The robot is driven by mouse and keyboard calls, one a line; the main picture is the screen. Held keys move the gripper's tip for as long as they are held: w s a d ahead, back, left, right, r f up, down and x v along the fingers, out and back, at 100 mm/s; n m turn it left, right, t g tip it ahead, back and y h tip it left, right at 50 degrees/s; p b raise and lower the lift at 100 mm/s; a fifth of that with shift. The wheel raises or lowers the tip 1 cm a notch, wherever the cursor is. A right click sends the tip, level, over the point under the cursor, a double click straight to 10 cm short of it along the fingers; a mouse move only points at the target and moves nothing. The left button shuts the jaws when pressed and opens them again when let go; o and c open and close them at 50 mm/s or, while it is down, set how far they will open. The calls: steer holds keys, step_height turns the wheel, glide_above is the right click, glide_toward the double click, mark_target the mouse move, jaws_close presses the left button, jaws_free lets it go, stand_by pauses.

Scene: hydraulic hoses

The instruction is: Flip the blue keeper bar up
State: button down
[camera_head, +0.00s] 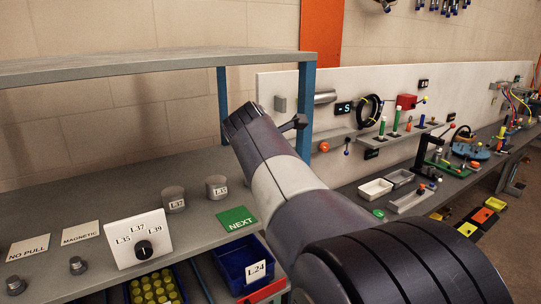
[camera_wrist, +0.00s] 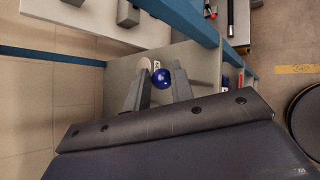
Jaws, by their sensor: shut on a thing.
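In the wrist view, my gripper (camera_wrist: 162,82) has its two grey fingers on either side of a shiny dark blue round knob (camera_wrist: 162,77) and is shut on it. I cannot make out a bar joined to the knob; whatever lies below it is hidden by the fingers and my wrist. A pale round disc and a small tag with "B" (camera_wrist: 157,64) sit just beyond the knob. In the head view, my arm reaches up and left toward the shelf post, and the knob and the grip on it are hidden there.
A grey shelf (camera_head: 130,63) on blue posts (camera_head: 222,98) stands over the bench at left. A white panel (camera_head: 285,82) and trays (camera_head: 375,190) lie to the right.

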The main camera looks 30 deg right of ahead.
steer(key=shift+d+r, duration=0.2)
steer(key=shift+r, duration=0.1)
steer(key=c, duration=1.7)
jaws_free()
steer(key=o, duration=0.3)
steer(key=shift+d+f, duration=0.15)
steer(key=shift+d, duration=0.35)
steer(key=shift+o, duration=0.8)
steer(key=shift+a, duration=0.1)
steer(key=shift+o, duration=0.2)
steer(key=shift+a, duration=0.3)
steer(key=b+v, duration=0.2)
steer(key=v, duration=0.8)
steer(key=shift+s, duration=0.15)
steer(key=p+x, duration=0.2)
steer(key=x, duration=0.8)
steer(key=shift+w+f, duration=0.15)
steer(key=shift+w, duration=0.05)
